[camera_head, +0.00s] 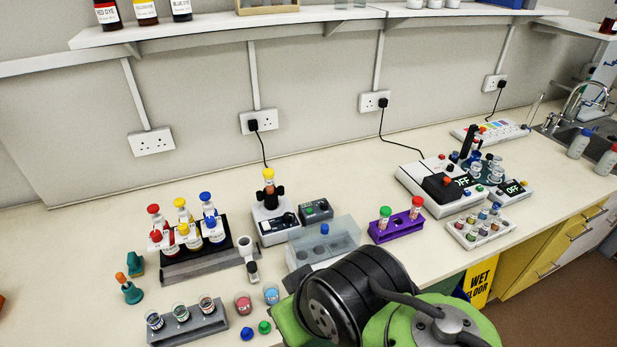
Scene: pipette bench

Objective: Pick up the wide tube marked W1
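I cannot read a W1 mark on any tube in the head view. A purple rack (398,231) stands right of centre on the bench. It holds a tube with a green cap (384,217) and a tube with a red cap (416,207), both upright. A grey rack (190,327) at the front left holds several short, wide clear vessels with dark contents, such as the left one (155,320). My green and black arm fills the bottom centre, in front of the purple rack. My gripper is not visible.
Bottles with red, yellow and blue caps stand on a black rack (168,258). A clear box (325,243) sits near my arm. White instruments (412,178) and a vial tray (481,227) are at the right. Loose caps (247,333) lie at the front edge.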

